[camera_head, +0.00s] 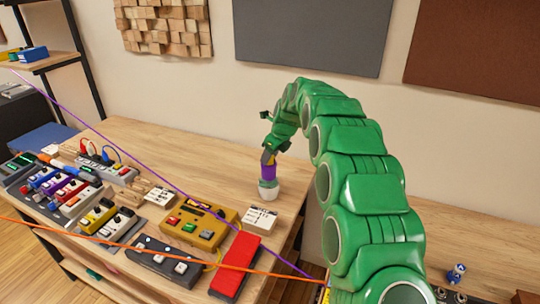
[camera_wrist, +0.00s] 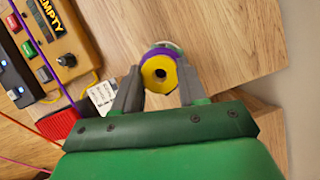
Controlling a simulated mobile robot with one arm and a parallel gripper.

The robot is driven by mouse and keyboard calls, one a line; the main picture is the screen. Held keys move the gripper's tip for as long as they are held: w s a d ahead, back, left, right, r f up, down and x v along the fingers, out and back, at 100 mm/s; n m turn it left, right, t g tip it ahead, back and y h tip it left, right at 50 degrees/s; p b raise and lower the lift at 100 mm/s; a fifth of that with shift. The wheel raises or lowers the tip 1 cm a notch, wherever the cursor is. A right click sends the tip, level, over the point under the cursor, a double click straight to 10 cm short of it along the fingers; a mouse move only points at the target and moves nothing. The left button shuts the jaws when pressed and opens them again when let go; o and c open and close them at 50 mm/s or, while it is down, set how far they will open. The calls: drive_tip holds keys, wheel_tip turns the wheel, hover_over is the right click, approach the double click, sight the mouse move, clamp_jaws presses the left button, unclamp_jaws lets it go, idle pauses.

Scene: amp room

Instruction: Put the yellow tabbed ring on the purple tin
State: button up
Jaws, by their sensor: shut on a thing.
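The yellow tabbed ring (camera_wrist: 159,74) sits between the two fingers of my gripper (camera_wrist: 160,88) in the wrist view, with a dark hole at its middle. My gripper (camera_head: 269,157) is shut on it. The purple tin (camera_head: 268,172) is right below my fingertips in the head view, upright; in the wrist view a purple edge (camera_wrist: 147,58) shows behind the ring, mostly covered by it. The ring is over the tin, slightly off to one side in the wrist view. I cannot tell whether they touch.
The tin stands above a teal piece (camera_head: 268,184) and a white pot (camera_head: 267,194) on the wooden table (camera_head: 190,150). A mustard pedal (camera_head: 200,225), a white card box (camera_head: 260,218) and a red pedal (camera_head: 236,264) are nearby. The table behind the stack is clear.

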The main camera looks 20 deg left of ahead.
drive_tip(key=o, duration=1)
drive_tip(key=shift+f, duration=0.1)
drive_tip(key=shift+o, duration=0.2)
drive_tip(key=v, duration=1.2)
drive_tip(key=shift+d, duration=0.1)
